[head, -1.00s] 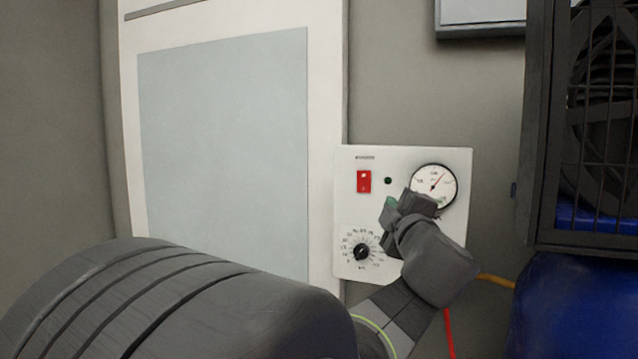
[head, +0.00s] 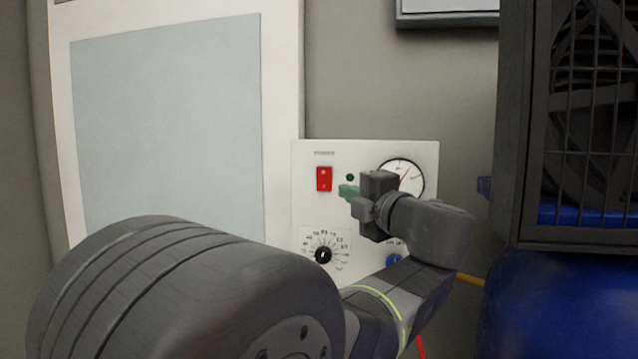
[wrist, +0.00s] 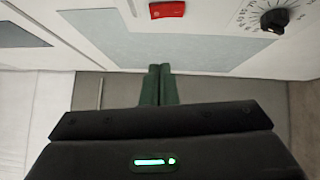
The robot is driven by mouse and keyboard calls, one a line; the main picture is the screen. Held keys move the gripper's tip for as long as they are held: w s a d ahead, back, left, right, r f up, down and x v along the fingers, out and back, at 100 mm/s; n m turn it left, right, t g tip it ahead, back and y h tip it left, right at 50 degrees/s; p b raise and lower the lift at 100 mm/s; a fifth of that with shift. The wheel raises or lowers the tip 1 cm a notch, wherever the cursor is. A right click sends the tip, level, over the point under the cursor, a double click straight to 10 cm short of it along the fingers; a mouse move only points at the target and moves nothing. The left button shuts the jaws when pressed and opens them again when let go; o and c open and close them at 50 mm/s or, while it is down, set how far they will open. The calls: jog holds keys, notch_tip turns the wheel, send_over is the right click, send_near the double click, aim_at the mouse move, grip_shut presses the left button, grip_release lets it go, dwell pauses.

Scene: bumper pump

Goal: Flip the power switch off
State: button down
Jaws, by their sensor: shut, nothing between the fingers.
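The red power switch (head: 324,179) is a rocker at the upper left of a white control panel (head: 309,205). It also shows in the wrist view (wrist: 167,9), near the top edge. My gripper (head: 347,191) is shut and empty, with its green fingertips together. It is in front of the panel, to the right of the switch and slightly lower. In the wrist view the shut fingers (wrist: 160,70) point toward the panel, apart from the switch. I cannot tell for sure which side of the rocker is pressed in.
A black dial (head: 323,255) is below the switch. A gauge (head: 408,178) sits right of my gripper, partly hidden by it. A small dark lamp (head: 350,177) is beside the switch. A caged fan unit (head: 590,120) with a blue tank (head: 570,300) stands at the right.

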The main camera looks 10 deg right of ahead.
jog(key=p, duration=0.2)
send_near(318, 172)
jog(key=w+a, duration=0.2)
jog(key=a, duration=0.2)
jog(key=w, duration=0.1)
jog(key=w+d+p, duration=0.1)
jog(key=shift+w+r, duration=0.1)
jog(key=shift+w, duration=0.2)
jog(key=shift+w+d+p, duration=0.2)
jog(key=shift+w+p, duration=0.1)
jog(key=shift+w, duration=0.1)
jog(key=shift+w, duration=0.1)
jog(key=shift+w+d+r, duration=0.1)
jog(key=shift+r, duration=0.05)
